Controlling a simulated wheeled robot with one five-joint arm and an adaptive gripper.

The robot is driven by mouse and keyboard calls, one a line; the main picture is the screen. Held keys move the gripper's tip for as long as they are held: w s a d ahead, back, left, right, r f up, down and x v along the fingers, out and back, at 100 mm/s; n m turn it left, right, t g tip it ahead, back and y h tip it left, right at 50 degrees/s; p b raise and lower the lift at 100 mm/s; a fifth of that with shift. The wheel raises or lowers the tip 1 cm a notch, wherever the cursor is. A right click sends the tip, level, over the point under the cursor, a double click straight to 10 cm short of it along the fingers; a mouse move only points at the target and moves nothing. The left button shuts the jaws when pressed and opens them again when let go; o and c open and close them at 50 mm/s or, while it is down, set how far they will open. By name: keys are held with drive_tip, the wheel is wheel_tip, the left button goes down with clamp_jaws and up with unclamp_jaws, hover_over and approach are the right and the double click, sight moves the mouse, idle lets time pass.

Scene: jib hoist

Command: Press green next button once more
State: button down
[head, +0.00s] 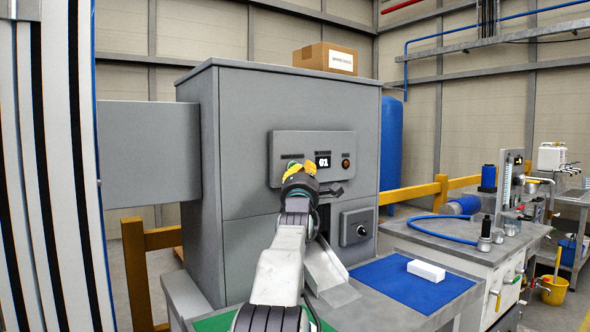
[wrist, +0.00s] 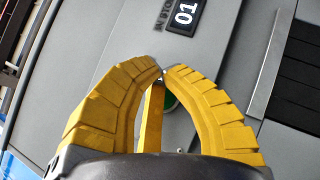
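The green button (wrist: 170,102) shows only in part in the wrist view, behind and between my yellow fingers. My gripper (wrist: 162,73) has its fingertips together, with nothing seen held. In the head view my gripper (head: 299,170) is in front of the left part of the grey control panel (head: 337,143) and hides the green button there. The wrist view does not show clearly whether the fingertips touch the panel. The display (head: 323,162) reads 01, and it also shows at the top of the wrist view (wrist: 185,14).
An orange-red button (head: 346,164) is right of the display. A black knob (head: 361,230) sits on a lower box. A metal chute (head: 325,268) slopes down below the panel. A white block (head: 426,270) lies on a blue mat (head: 392,285) at the right.

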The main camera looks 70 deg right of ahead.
drive_tip(key=shift+w+d+p, duration=0.35)
drive_tip(key=shift+w+p, duration=0.05)
idle(1.8)
